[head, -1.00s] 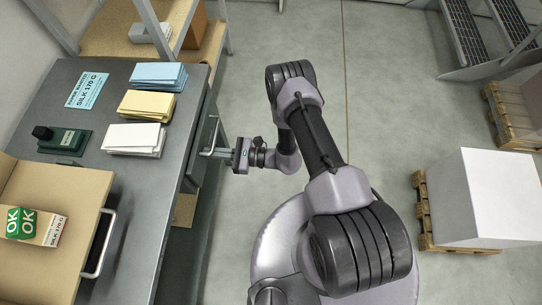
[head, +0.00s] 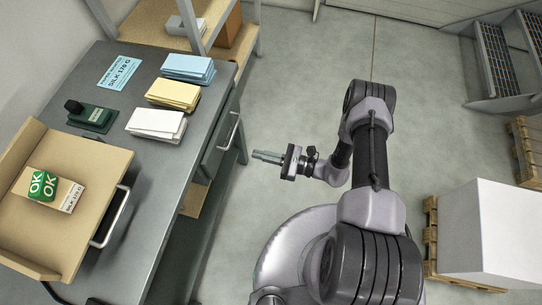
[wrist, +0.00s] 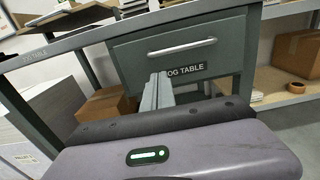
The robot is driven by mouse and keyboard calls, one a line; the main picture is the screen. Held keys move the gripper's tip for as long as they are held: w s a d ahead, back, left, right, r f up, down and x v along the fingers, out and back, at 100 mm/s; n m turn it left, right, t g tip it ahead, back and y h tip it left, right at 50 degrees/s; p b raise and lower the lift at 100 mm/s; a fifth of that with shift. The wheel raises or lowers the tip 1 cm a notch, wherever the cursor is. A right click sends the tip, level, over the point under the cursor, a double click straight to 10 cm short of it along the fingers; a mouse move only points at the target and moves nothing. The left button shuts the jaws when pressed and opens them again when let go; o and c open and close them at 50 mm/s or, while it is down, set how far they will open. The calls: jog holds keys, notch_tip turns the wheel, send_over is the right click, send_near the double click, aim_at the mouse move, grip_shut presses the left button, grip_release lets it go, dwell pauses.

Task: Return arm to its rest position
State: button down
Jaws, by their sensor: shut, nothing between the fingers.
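My gripper (head: 268,157) is in the middle of the head view, over the open floor to the right of the grey table. Its fingers are together with nothing between them. In the wrist view the closed fingers (wrist: 157,92) point toward a grey drawer (wrist: 185,50) with a light bar handle. The drawer looks shut, and a label that partly reads "OG TABLE" is below its handle, partly covered by my fingers. In the head view the gripper is clear of the drawer handle (head: 229,131), with a gap between them.
The grey table (head: 118,166) holds blue, yellow and white paper stacks, a dark green stamp (head: 92,117) and a tan tray (head: 85,152) with a green OK block (head: 43,184). A white block (head: 490,232) on a pallet stands at the right. The floor between is clear.

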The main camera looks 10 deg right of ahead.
notch_tip(320, 180, up, 21)
jog(key=d+n+g+h, duration=0.1)
jog(key=n+g+h, duration=0.2)
jog(key=n+g, duration=0.6)
jog(key=s+d+r+n+t+h, duration=0.3)
jog(key=s+r, duration=0.4)
jog(key=r, duration=0.3)
jog(key=s+d+r+n+t+h, duration=0.4)
jog(key=s+r+h, duration=0.4)
jog(key=r, duration=0.2)
jog(key=shift+r+n+t+h, duration=0.3)
jog(key=shift+n+t, duration=0.2)
jog(key=shift+n, duration=0.5)
jog(key=shift+s, duration=0.1)
